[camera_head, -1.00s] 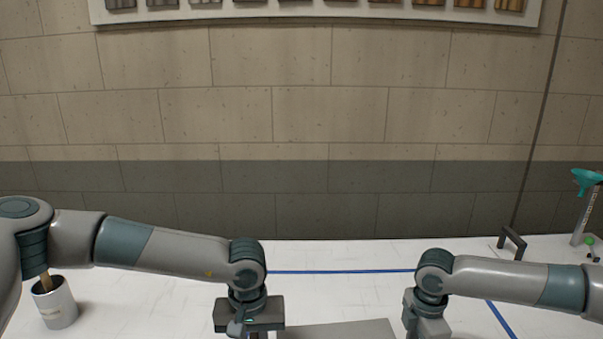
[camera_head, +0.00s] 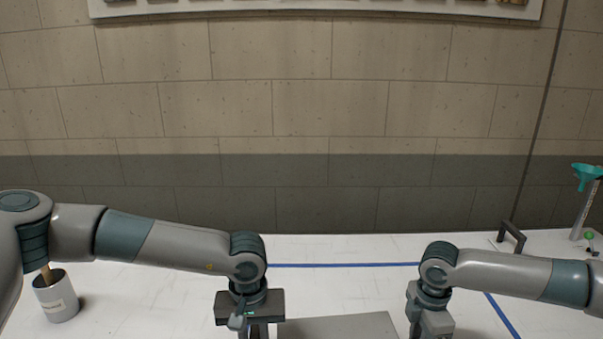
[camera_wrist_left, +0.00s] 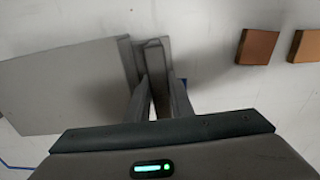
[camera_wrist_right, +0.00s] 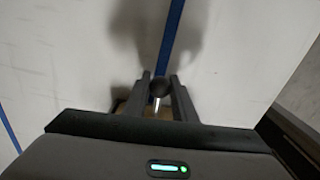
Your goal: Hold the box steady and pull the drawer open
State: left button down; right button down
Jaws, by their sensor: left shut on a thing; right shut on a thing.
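The grey box (camera_head: 340,327) shows at the bottom edge of the head view, between my two grippers. Its flat grey top (camera_wrist_left: 70,85) also shows in the left wrist view. My left gripper (camera_wrist_left: 158,88) is shut on a grey upright part at one end of the box. My right gripper (camera_wrist_right: 160,84) is shut on a dark round knob (camera_wrist_right: 160,87) with a shiny shaft, at the box's other end. The drawer cannot be clearly made out; its front is hidden by my right gripper and the lower edge of the view.
Two brown blocks (camera_wrist_left: 257,47) lie on the white table beside the box. A blue line (camera_head: 340,265) crosses the table behind it.

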jog(key=shift+d, duration=0.95)
jog(key=shift+w+d, duration=0.15)
jog(key=shift+d, duration=1.8)
jog(key=shift+w+d, duration=0.15)
jog(key=shift+d, duration=0.8)
